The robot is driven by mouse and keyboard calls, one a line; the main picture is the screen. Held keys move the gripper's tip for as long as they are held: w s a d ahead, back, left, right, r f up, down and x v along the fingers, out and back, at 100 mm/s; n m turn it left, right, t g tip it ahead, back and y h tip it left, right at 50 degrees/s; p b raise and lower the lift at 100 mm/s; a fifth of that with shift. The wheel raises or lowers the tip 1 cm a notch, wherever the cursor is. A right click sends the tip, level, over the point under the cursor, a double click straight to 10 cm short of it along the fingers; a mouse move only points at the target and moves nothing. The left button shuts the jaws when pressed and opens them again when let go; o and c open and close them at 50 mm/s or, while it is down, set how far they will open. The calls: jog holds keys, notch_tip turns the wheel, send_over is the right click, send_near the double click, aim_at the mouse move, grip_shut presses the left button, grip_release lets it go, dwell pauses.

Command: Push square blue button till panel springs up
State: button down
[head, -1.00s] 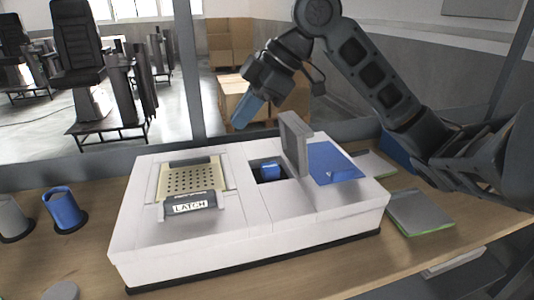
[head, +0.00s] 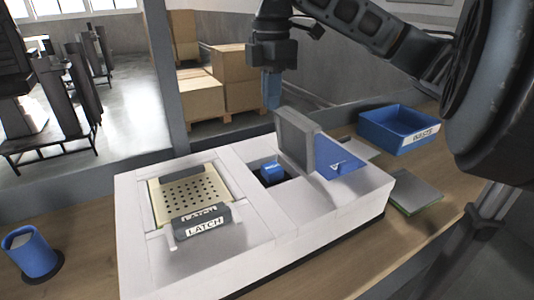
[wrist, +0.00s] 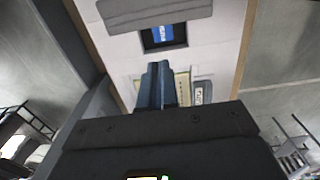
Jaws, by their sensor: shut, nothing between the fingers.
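The square blue button (head: 272,170) sits in a dark square recess in the top of the white box (head: 320,210); it also shows in the wrist view (wrist: 162,32). A grey flap (head: 297,142) stands upright beside the recess, on its right. A perforated cream panel (head: 190,192) lies in a frame left of the button, with a grey latch piece (head: 204,226) marked LATCH at its front edge. My gripper (head: 271,106) is shut and empty, pointing down above and behind the button, apart from it; its blue fingers show in the wrist view (wrist: 157,68).
A blue plate (head: 340,160) lies right of the flap. A blue WASTE bin (head: 397,130) and a grey pad (head: 416,190) are on the table to the right. A blue cup (head: 30,252) stands at left. Cardboard boxes (head: 200,97) are beyond the table.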

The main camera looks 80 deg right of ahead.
aim_at(271, 166)
notch_tip(271, 166, down, 14)
dwell(0.6)
jog(key=shift+f, duration=0.1)
